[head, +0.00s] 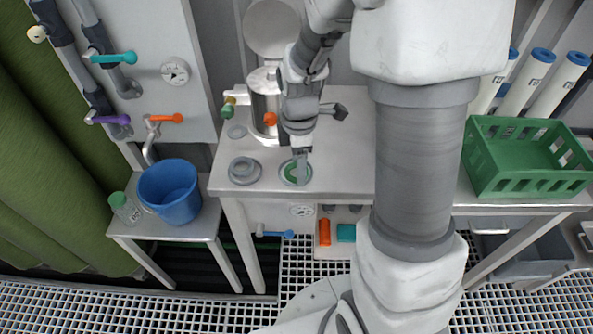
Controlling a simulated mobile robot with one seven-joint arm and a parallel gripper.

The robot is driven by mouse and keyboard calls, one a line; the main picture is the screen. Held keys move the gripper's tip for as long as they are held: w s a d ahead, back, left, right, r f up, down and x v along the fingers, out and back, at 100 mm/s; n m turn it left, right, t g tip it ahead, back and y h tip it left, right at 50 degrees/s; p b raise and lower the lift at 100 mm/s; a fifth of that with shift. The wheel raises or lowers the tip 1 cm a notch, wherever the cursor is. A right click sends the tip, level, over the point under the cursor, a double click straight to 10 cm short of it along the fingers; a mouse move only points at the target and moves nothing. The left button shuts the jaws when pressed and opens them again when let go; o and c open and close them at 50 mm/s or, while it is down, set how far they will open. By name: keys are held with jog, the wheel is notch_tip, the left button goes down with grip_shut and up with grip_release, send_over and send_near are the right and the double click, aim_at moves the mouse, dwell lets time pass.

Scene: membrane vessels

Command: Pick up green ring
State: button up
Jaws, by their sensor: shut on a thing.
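The green ring (291,174) is at the front of the steel table, left of my arm. It shows as a green disc inside a pale grey round rim. My gripper (301,174) reaches down from above and is shut on the ring at its right side. The fingers cover part of the ring. I cannot tell whether the ring is lifted or still resting on the table.
A grey ring (244,170) lies left of the green one. A steel vessel (266,105) with an open lid stands behind. A green crate (525,185) is at right. A blue bucket (169,191) stands on a lower side table. The table (340,178) has free room right of my gripper.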

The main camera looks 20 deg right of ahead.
jog(key=c, duration=0.4)
jog(key=shift+c, duration=0.2)
jog(key=shift+r, duration=0.7)
notch_tip(320, 180, up, 3)
jog(key=shift+f+p, duration=0.1)
jog(key=shift+p, duration=0.45)
jog(key=s+d+r+p, duration=0.1)
jog(key=s+d+r, duration=0.5)
jog(key=d, duration=0.4)
jog(key=shift+r, duration=0.4)
